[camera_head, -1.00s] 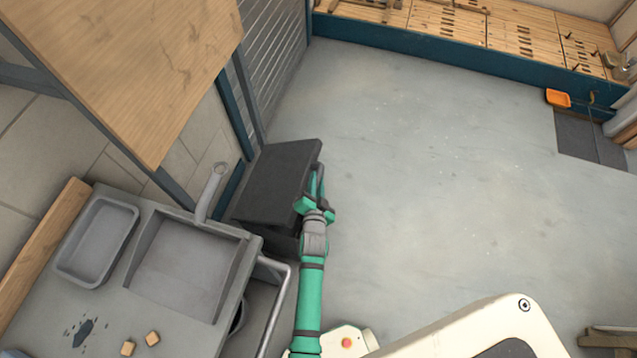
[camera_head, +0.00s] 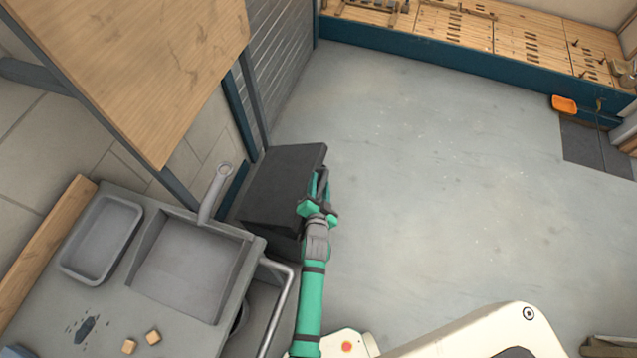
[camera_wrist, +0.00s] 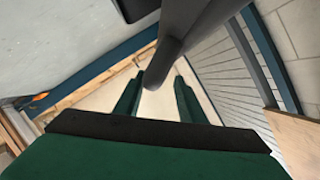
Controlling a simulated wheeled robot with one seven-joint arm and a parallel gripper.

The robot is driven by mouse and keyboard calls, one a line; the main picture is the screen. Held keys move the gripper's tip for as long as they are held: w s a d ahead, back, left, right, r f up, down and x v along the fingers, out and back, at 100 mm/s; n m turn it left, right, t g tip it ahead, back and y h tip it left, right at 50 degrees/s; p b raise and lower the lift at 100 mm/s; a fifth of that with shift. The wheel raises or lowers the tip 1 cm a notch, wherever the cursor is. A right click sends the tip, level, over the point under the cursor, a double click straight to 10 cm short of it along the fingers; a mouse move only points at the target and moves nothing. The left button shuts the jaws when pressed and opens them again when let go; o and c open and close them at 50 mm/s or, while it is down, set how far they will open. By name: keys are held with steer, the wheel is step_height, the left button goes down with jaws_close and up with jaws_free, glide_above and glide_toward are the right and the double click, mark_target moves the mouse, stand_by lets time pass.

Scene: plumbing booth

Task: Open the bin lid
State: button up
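The bin (camera_head: 287,243) is a dark grey box on the floor, right of the sink counter in the head view. Its dark lid (camera_head: 283,180) lies over the top and looks slanted; I cannot tell whether there is a gap beneath it. My green gripper (camera_head: 320,186) is at the lid's right edge. In the wrist view, the two fingers of my gripper (camera_wrist: 160,76) stand apart, with a grey bar (camera_wrist: 172,45) reaching into the space between them. The bar looks like the lid's handle. I cannot tell whether the fingers touch it.
The counter (camera_head: 110,285) with a sink (camera_head: 188,268) and a curved rail (camera_head: 283,310) stands close left of my arm. A wooden board (camera_head: 140,70) overhangs at upper left. The floor (camera_head: 430,190) to the right is clear. An orange tray (camera_head: 565,104) lies far right.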

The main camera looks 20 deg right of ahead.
steer(key=v, duration=1)
steer(key=shift+s, duration=0.15)
stand_by(0.4)
